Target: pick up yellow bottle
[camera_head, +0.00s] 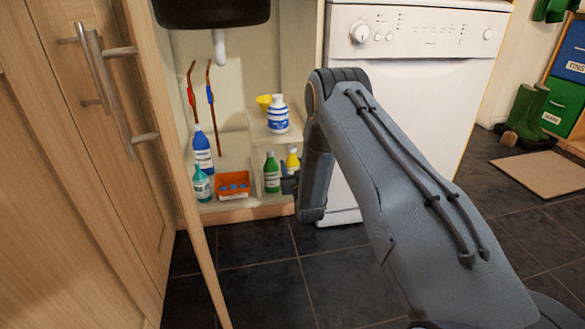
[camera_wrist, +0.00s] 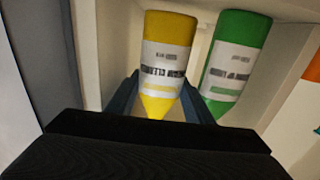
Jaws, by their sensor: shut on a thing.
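The yellow bottle (camera_head: 293,158), with a white label, stands in the cabinet under the sink, at the right end. In the wrist view the yellow bottle (camera_wrist: 168,30) appears upside down between the two dark fingers of my gripper (camera_wrist: 160,100). My gripper (camera_head: 290,184) is shut on it, and the arm hides part of the bottle's right side in the head view. I cannot tell whether it is lifted off the cabinet floor.
A green bottle (camera_head: 271,172) stands close beside it. A white-and-blue container (camera_head: 278,115) sits on the shelf above. An orange tray (camera_head: 232,184), a blue bottle (camera_head: 202,150) and a teal bottle (camera_head: 201,184) are further left. The dishwasher (camera_head: 412,100) stands right of the opening.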

